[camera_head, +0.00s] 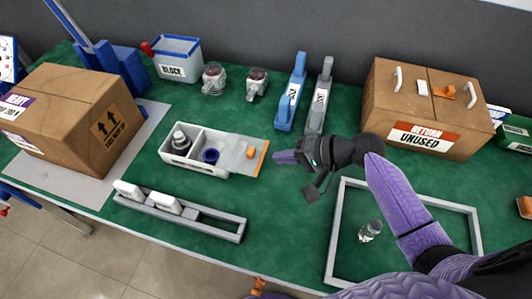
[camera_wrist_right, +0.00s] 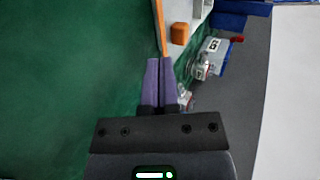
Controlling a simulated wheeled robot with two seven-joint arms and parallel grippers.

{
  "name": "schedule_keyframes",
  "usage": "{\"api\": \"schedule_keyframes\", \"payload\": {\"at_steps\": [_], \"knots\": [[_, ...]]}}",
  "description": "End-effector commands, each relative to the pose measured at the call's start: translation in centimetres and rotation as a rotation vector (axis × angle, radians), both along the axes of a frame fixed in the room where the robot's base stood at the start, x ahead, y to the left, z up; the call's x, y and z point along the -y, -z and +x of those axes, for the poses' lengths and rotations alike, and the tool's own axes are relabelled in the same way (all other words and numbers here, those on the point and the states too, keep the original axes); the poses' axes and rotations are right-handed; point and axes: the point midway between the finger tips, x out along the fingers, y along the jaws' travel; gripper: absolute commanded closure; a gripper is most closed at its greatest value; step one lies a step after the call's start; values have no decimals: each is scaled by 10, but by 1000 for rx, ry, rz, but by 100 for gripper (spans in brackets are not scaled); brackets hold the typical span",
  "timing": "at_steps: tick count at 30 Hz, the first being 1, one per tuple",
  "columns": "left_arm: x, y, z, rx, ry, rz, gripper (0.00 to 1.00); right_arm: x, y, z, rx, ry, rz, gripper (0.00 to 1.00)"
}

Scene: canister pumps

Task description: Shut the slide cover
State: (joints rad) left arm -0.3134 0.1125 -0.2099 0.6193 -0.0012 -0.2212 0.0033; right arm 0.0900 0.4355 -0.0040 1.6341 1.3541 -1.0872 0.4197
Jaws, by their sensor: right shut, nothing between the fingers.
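A white box (camera_head: 190,161) stands on the green table in the middle of the head view. It holds a grey-capped canister and a blue round part in open compartments. A pale grey slide cover (camera_head: 236,143) lies at the box's right end, with an orange knob (camera_head: 251,152) and an orange edge strip; the compartments are uncovered. My right gripper (camera_head: 277,157) is shut and empty just right of the strip. In the right wrist view, its purple fingertips (camera_wrist_right: 159,62) are close to the strip and the orange knob (camera_wrist_right: 179,33); contact is unclear. My left gripper is not in view.
A white rail with blocks (camera_head: 200,219) lies in front of the box. A white frame (camera_head: 334,235) surrounds a small canister at right. Blue and grey clamps (camera_head: 290,95) lie behind, near a cardboard box (camera_head: 421,100). Green table is clear around my right gripper.

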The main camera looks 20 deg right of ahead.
Motion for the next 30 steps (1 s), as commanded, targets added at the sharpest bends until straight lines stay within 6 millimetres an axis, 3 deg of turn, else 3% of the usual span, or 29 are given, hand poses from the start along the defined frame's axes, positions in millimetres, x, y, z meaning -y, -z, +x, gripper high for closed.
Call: {"api": "schedule_keyframes", "payload": {"at_steps": [7,21,30], "knots": [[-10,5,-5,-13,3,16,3,-29,1,19,1,-1,-2,100],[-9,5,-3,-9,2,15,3,-36,0,24,0,-1,-1,100],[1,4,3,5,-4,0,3,-86,0,59,1,1,3,100]]}}
